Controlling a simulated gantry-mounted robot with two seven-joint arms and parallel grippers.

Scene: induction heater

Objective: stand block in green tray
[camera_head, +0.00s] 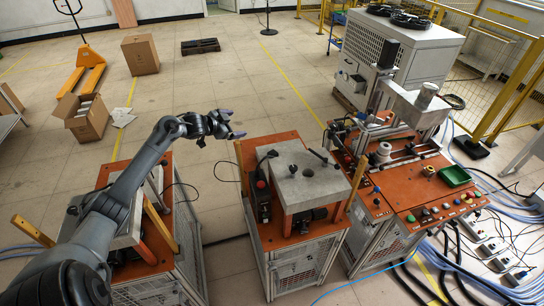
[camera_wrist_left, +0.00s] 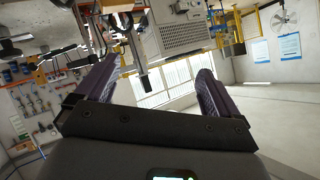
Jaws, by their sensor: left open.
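The green tray (camera_head: 455,175) sits on the right part of the orange-topped bench, behind the row of colored buttons. I cannot make out for sure which item is the block. My left gripper (camera_head: 232,124) is raised over the floor, left of the middle cart and well away from the tray. It is open with nothing between its fingers. In the left wrist view the two purple-grey fingers (camera_wrist_left: 155,85) are spread apart, with only background between them. The tray cannot be made out there. My right gripper is not in view.
The middle cart has a grey slab (camera_head: 308,185) with a hole and a small dark object (camera_head: 318,155) on it. A press-like machine (camera_head: 385,90) rises behind the bench. A large white unit (camera_head: 390,50) stands farther back. Open floor lies behind.

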